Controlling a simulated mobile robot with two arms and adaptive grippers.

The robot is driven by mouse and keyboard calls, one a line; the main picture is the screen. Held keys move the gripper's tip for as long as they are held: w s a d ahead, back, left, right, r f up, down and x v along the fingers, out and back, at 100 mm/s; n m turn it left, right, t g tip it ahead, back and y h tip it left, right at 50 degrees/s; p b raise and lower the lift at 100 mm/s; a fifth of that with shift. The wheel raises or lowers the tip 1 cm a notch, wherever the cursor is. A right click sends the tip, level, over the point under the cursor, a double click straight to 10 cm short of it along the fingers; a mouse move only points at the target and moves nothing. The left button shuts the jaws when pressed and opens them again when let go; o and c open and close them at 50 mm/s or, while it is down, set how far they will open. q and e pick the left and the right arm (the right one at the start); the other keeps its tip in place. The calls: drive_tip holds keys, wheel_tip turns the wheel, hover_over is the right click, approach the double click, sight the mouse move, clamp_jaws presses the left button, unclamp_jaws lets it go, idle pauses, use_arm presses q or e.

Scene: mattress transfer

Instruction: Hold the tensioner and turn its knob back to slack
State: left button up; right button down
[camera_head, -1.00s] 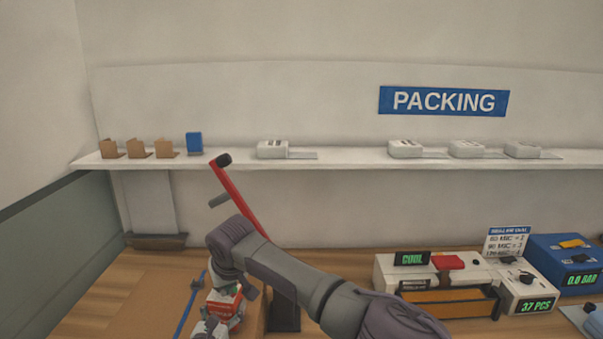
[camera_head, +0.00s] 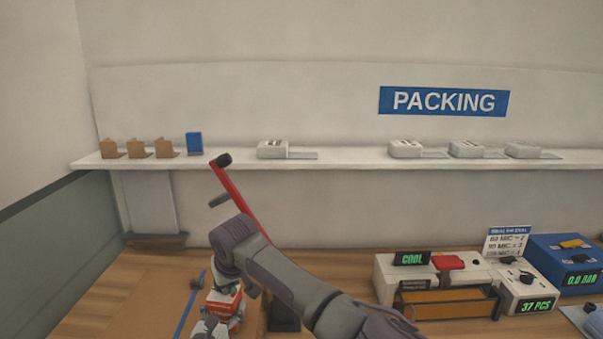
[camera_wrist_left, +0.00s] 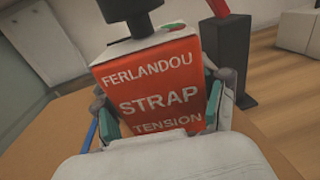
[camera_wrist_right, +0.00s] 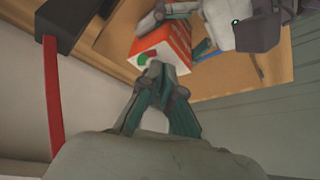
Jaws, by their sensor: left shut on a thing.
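The tensioner (camera_head: 228,303), a red box with white lettering, sits low in the head view. In the left wrist view its red face (camera_wrist_left: 158,92) reads "STRAP TENSION". My left gripper (camera_head: 210,328) is shut around its sides. A black cylindrical part (camera_wrist_left: 130,12), perhaps the knob, stands above its top in the left wrist view. My right gripper (camera_wrist_right: 160,72) points at the tensioner's white end face (camera_wrist_right: 150,52), which carries a green dot. Its fingertips look together and close to that face; I cannot tell whether they touch. My right forearm partly hides this area in the head view.
A red lever (camera_head: 238,198) on a black post (camera_head: 284,318) stands beside the tensioner. A cardboard surface with a blue strap (camera_head: 188,310) lies left. A sealer (camera_head: 445,282) and a blue gauge box (camera_head: 568,262) reading 0.0 BAR stand right. A shelf (camera_head: 340,161) runs behind.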

use_arm(q)
drive_tip(key=shift+d+r, duration=0.15)
use_arm(e)
drive_tip(key=shift+w+d, duration=0.1)
drive_tip(key=shift+d, duration=0.15)
wheel_tip(320, 180, up, 6)
drive_tip(key=shift+s, duration=0.35)
idle(0.4)
use_arm(q)
drive_tip(key=o, duration=1.9)
drive_tip(key=shift+c, duration=0.2)
use_arm(e)
drive_tip(key=shift+s, duration=0.1)
use_arm(q)
drive_tip(key=shift+s, duration=0.1)
